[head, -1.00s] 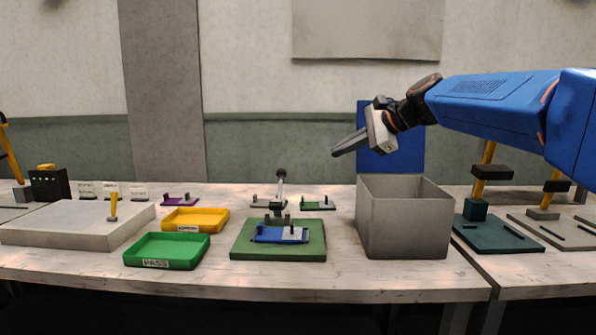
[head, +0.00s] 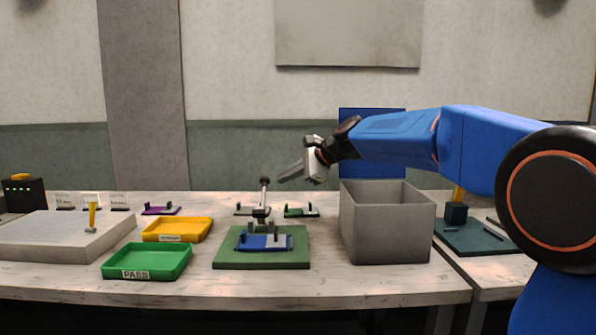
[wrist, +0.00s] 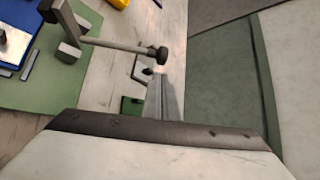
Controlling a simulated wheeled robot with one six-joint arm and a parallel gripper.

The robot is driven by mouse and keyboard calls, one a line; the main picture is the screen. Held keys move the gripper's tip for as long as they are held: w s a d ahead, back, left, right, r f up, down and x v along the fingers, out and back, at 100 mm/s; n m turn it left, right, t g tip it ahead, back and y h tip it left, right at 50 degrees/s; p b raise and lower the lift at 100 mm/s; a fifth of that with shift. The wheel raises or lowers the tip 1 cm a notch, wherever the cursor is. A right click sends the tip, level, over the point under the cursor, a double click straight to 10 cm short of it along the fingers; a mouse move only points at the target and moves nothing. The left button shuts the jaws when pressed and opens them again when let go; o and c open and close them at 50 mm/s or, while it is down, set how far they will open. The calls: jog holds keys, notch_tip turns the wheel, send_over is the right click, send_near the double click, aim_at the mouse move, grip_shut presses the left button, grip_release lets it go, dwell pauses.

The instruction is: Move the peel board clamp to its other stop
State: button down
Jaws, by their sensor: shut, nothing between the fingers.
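The peel board (head: 226,259) is a green plate on the table, with a blue and white die (head: 264,242) lying on it. Its clamp (head: 264,197) stands at the back of the plate, with a grey arm pointing up and a dark knob on top. In the wrist view the clamp arm (wrist: 115,45) ends in a dark knob near the fingers, and the green board (wrist: 60,80) shows at left. My gripper (head: 281,179) is shut and empty, just right of the knob in the head view. I cannot tell whether they touch.
A grey open bin (head: 387,225) stands close on the right. A green tray (head: 148,262) and a yellow tray (head: 177,230) lie to the left. Small purple (head: 161,209) and green (head: 301,211) fixtures sit behind. Bare table shows in front of the board.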

jog(key=shift+x, duration=2.35)
jog(key=shift+s+r, duration=0.1)
jog(key=s+r+n+t, duration=0.1)
jog(key=s+r, duration=0.5)
jog(key=s, duration=0.6)
jog(key=shift+s+a+r+t+y, duration=0.25)
jog(key=shift+t+y, duration=0.15)
jog(key=shift+t, duration=0.1)
jog(key=shift+s+d, duration=0.1)
